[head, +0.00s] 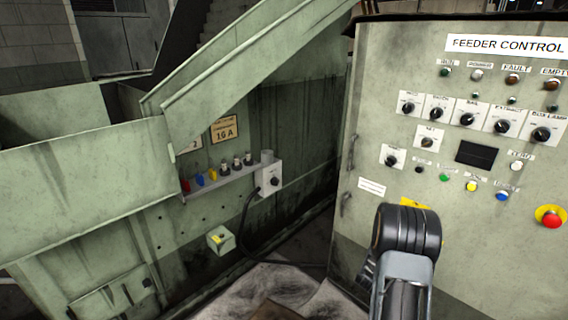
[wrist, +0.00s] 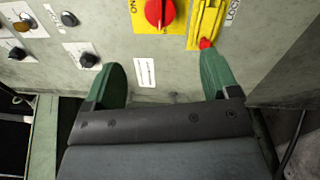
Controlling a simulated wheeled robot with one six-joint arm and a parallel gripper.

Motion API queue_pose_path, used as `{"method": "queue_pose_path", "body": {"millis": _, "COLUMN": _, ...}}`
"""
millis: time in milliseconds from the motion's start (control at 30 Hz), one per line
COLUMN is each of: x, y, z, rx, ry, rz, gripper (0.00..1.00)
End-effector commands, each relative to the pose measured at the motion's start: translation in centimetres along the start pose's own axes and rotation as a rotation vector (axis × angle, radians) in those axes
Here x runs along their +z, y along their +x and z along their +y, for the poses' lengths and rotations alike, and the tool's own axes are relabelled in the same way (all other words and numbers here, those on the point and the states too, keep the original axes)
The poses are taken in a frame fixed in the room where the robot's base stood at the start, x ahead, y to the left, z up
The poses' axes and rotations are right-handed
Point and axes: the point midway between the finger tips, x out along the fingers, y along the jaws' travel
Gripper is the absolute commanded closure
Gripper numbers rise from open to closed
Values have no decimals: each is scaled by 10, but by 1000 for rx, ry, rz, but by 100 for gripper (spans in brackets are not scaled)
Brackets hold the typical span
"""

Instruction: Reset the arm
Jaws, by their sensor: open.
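My gripper (wrist: 160,75) is open in the wrist view, its two green fingers spread wide with nothing between them. It faces the lower part of a grey-green panel. A red rotary switch (wrist: 158,12) on a yellow plate lies beyond the gap between the fingertips. A yellow bar with a red tip (wrist: 206,43) shows right by the right fingertip; I cannot tell whether they touch. In the head view my black and grey arm stands before the feeder control cabinet (head: 385,90), and the gripper is hidden behind it.
The cabinet carries knobs, lamps, a dark display (head: 476,153) and a red emergency button (head: 551,217). On the left, a green machine wall holds a shelf (head: 222,181) with coloured items and a switch box (head: 268,179) with a cable. Floor shows between the wall and cabinet.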

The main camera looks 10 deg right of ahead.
Motion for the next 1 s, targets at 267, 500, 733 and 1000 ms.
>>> {"method": "queue_pose_path", "body": {"millis": 267, "x": -16, "y": -8, "z": -43, "rx": -247, "ry": 305, "rz": 64, "gripper": 19}}
{"method": "queue_pose_path", "body": {"millis": 500, "x": -52, "y": -82, "z": -63, "rx": -893, "ry": 760, "rz": 46, "gripper": 19}}
{"method": "queue_pose_path", "body": {"millis": 733, "x": -58, "y": -194, "z": 50, "rx": -1402, "ry": 916, "rz": -168, "gripper": 19}}
{"method": "queue_pose_path", "body": {"millis": 1000, "x": -3, "y": -310, "z": 216, "rx": -1606, "ry": 804, "rz": -405, "gripper": 19}}
